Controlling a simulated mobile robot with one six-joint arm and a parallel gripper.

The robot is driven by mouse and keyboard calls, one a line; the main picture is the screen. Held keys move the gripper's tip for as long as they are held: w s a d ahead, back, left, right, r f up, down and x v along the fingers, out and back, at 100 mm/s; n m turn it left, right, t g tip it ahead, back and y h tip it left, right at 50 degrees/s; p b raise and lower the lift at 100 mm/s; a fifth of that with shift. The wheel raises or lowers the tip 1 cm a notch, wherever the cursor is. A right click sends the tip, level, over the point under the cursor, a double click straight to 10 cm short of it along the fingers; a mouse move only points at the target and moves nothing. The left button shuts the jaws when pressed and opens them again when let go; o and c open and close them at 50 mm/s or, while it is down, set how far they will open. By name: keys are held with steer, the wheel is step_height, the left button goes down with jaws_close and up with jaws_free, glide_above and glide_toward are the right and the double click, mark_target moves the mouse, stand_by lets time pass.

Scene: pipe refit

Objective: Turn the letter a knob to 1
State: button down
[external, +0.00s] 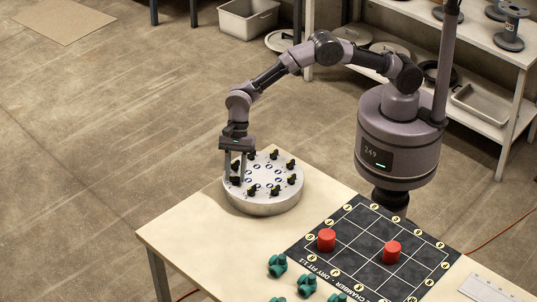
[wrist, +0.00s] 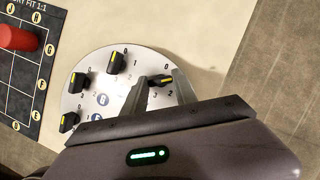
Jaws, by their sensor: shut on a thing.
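A round white dial plate (external: 265,203) stands on the table with several black knobs with yellow marks in a ring. My gripper (external: 235,178) is over the plate's left side, pointing down. In the wrist view my gripper (wrist: 157,88) has its fingers closed on a knob (wrist: 160,81), with a finger on each side. This knob's yellow mark lies nearly level, and numerals 2 and 3 show near it. Its letter is hidden, so I cannot tell whether it is knob a. Neighbouring knobs (wrist: 117,62) stand to its left in the wrist view.
A black grid mat (external: 375,245) with two red cylinders (external: 327,240) lies right of the plate. Several green fittings (external: 277,265) stand at the table's front. Shelving (external: 480,45) is behind. The table's left part is bare.

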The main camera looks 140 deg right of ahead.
steer(key=shift+m, duration=0.3)
stand_by(0.4)
steer(key=c, duration=1)
jaws_free()
steer(key=p+v, duration=0.5)
steer(key=v, duration=1.2)
steer(key=shift+s, duration=0.3)
steer(key=shift+a+r, duration=0.1)
steer(key=shift+r, duration=0.05)
